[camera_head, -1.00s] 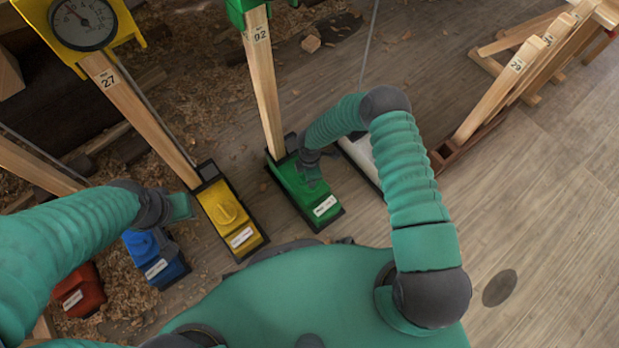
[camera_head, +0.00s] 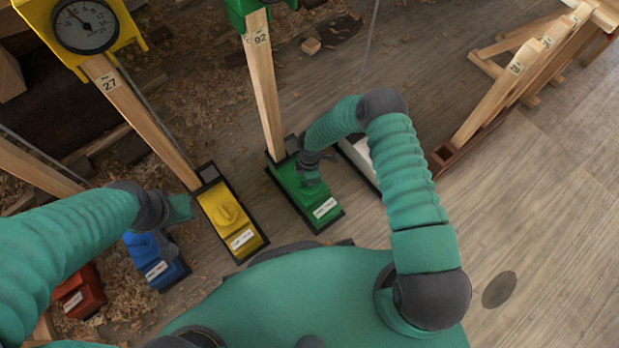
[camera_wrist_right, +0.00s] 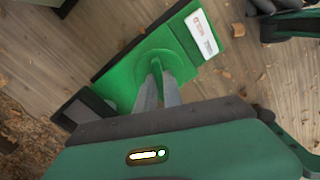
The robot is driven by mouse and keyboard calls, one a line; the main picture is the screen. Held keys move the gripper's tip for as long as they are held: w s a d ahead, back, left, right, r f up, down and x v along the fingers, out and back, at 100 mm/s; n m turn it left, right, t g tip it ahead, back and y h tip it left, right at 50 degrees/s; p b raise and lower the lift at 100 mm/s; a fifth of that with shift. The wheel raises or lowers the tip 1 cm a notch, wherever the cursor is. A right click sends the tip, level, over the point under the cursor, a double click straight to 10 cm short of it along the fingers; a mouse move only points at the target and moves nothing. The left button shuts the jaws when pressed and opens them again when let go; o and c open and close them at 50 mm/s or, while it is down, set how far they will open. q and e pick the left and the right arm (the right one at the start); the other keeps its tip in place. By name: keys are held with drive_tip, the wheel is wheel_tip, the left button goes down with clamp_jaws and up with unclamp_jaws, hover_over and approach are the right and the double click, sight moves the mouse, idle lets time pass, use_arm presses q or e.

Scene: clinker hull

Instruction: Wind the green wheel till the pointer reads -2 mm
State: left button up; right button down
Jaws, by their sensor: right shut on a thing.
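The green wheel (camera_wrist_right: 157,70) is a round knob with a raised grip bar on the green box (camera_head: 291,184), which stands on the floor at the foot of a post. My right gripper (camera_wrist_right: 158,88) is shut on the wheel's bar; its fingers show in the right wrist view. In the head view my right gripper (camera_head: 312,178) is above the box and hides the wheel. The green head (camera_head: 237,10) on the post top is cut off by the picture edge, so its pointer is out of view. My left gripper (camera_head: 180,208) is near the yellow box; its jaws are not clear.
A yellow box (camera_head: 232,220) with its own wheel and dial (camera_head: 86,27) stands left of the green one. A blue box (camera_head: 158,265) and a red box (camera_head: 82,295) lie further left. A white box (camera_head: 360,155) is at right. Open floor lies right.

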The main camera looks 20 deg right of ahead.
drive_tip(key=m+p, duration=0.1)
drive_tip(key=m, duration=0.2)
drive_tip(key=shift+r+m, duration=0.1)
drive_tip(key=shift+m, duration=0.2)
drive_tip(key=shift+m+p, duration=0.5)
drive_tip(key=shift+m, duration=1)
drive_tip(key=c, duration=1.5)
unclamp_jaws()
